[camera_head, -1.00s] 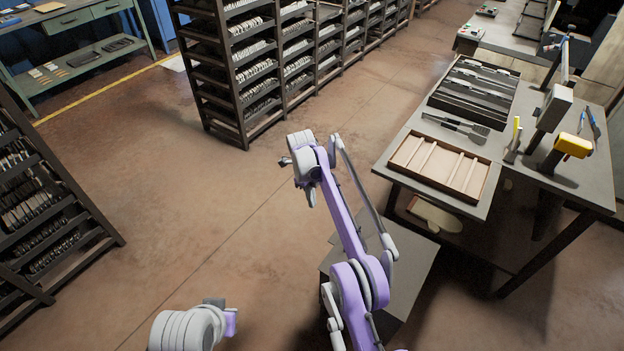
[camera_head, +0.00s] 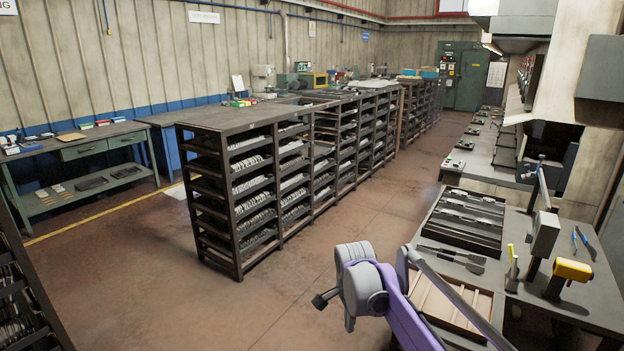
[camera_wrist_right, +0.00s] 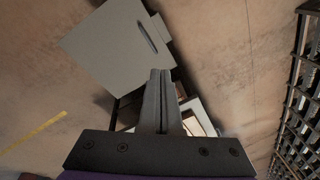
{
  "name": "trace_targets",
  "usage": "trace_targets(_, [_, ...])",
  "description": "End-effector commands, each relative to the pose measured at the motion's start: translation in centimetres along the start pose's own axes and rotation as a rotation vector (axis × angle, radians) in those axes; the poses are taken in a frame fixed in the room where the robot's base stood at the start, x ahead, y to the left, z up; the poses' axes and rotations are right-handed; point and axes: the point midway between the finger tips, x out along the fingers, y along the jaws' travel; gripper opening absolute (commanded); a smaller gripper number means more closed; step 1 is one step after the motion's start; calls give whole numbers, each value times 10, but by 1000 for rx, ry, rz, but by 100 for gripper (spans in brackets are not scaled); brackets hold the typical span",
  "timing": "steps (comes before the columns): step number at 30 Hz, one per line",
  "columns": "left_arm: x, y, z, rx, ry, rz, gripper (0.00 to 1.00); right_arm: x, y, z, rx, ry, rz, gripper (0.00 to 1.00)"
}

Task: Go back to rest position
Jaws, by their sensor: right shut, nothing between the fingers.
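My right arm comes in at the bottom of the head view, purple with a grey wrist. Its small dark gripper (camera_head: 325,299) hangs over the open floor, left of the workbench. In the right wrist view its two long grey fingers (camera_wrist_right: 158,75) lie together, shut with nothing between them. My left gripper is not in the head view.
A workbench (camera_head: 530,310) stands at the right, with a black slotted tray (camera_head: 465,222) and a wooden divided tray (camera_head: 455,300), partly hidden by my arm. A dark rack (camera_head: 240,262) stands ahead. The floor (camera_head: 150,270) between is clear.

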Motion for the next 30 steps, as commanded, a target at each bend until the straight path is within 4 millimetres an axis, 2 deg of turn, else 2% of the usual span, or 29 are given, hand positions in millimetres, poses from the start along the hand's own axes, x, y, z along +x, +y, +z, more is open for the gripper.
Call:
trace_targets(1, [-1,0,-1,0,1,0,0,-12,20,-3,-64,2,-18,0])
trace_targets(3, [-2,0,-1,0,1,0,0,-24,44,-5,-164,9,-44,0])
trace_targets(9, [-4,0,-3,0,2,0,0,-45,122,-4,-449,46,-114,0])
trace_targets(14, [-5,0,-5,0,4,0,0,-46,188,4,-676,96,-161,0])
trace_targets(18, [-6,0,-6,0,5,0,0,-35,246,14,-871,151,-192,0])
trace_targets(21, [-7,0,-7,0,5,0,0,-22,282,22,-993,192,-208,0])
trace_targets(25, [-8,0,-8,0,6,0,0,-7,313,31,-1111,235,-217,0])
trace_targets(30, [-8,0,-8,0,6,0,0,3,331,35,-1182,261,-220,0])
